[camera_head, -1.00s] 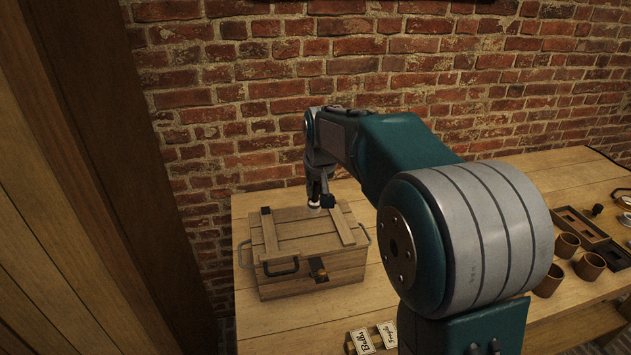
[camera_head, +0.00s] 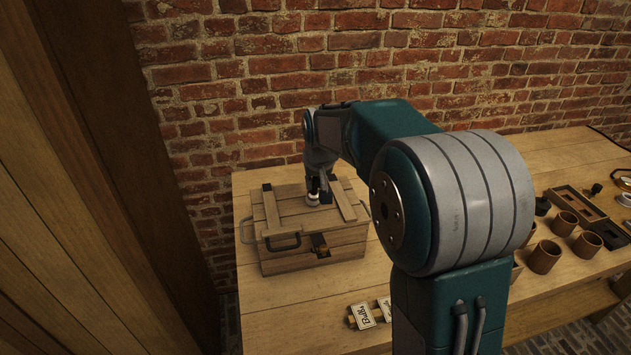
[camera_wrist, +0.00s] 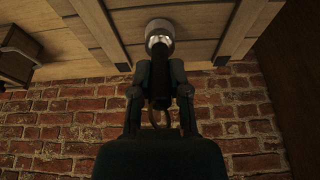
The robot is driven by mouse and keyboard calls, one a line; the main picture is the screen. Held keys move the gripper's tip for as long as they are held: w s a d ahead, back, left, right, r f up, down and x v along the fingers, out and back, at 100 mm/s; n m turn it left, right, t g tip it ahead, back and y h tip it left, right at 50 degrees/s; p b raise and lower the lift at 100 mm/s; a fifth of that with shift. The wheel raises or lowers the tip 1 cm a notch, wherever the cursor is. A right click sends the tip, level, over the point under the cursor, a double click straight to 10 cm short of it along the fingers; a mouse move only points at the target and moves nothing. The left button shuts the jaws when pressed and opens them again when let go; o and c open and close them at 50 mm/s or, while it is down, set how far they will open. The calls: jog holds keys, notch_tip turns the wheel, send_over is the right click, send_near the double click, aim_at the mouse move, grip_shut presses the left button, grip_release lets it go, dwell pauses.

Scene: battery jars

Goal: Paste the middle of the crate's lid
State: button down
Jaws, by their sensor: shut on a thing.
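The wooden crate (camera_head: 318,250) stands on the table. Its closed plank lid (camera_head: 292,206) has two battens, and a dark clasp is on the front. The lid shows at the top of the wrist view (camera_wrist: 203,22), a batten on either side. My gripper (camera_head: 316,187) is over the lid between the battens, pointing down. In the wrist view my gripper (camera_wrist: 158,88) is shut on a dark-handled tool with a pale round head (camera_wrist: 159,36), which looks like a paste brush. The head (camera_head: 313,199) is at or just above the lid's middle; I cannot tell whether it touches.
Labelled cards (camera_head: 365,315) lie in front of the crate. Several brown cups (camera_head: 545,256) and a dark divided tray (camera_head: 578,205) stand on the right of the table. A brick wall (camera_head: 250,90) rises close behind. Bare tabletop lies left of the cards.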

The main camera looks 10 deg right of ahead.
jog(key=shift+f, duration=0.6)
dwell(0.3)
jog(key=shift+w, duration=3.55)
jog(key=shift+a, duration=0.85)
jog(key=shift+s, duration=3.55)
jog(key=shift+a, duration=0.85)
jog(key=shift+w, duration=3.55)
